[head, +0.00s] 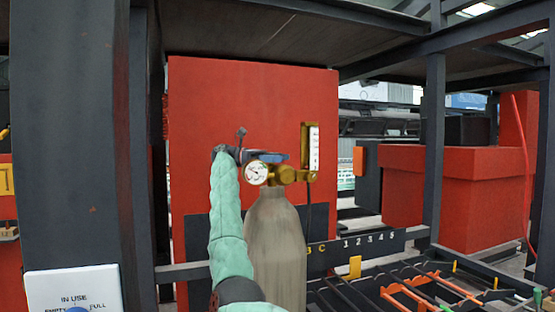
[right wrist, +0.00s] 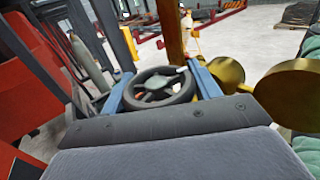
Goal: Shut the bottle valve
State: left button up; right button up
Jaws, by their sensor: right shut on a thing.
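A grey gas bottle (head: 275,245) stands upright in front of a red panel. A brass regulator (head: 287,174) with a round white gauge (head: 257,173) sits at its top. The bottle valve's dark handwheel (right wrist: 158,92) shows in the right wrist view, with spokes and a round rim. My right gripper (right wrist: 160,80) has its two blue fingers on either side of the handwheel and is shut on it. In the head view my right gripper (head: 280,157) is at the bottle top, and the handwheel is hidden there. My left gripper is not in view.
A clear flow tube (head: 312,148) rises right of the regulator. The red panel (head: 215,100) stands close behind. A dark post (head: 75,150) and a white IN USE sign (head: 72,288) are at left. Rebar (head: 420,285) lies low at right.

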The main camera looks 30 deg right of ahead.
jog(key=shift+a+r+m+g+y, duration=0.1)
jog(key=shift+m+g+y, duration=0.3)
jog(key=shift+y, duration=0.1)
jog(key=shift+m+y, duration=0.3)
jog(key=shift+y, duration=0.1)
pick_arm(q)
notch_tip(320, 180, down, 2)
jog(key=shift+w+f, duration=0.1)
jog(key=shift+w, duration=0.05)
pick_arm(e)
jog(key=shift+g, duration=0.3)
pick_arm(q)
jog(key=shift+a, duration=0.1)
pick_arm(e)
jog(key=shift+y, duration=0.3)
jog(key=o, duration=1)
jog(key=shift+c, duration=0.2)
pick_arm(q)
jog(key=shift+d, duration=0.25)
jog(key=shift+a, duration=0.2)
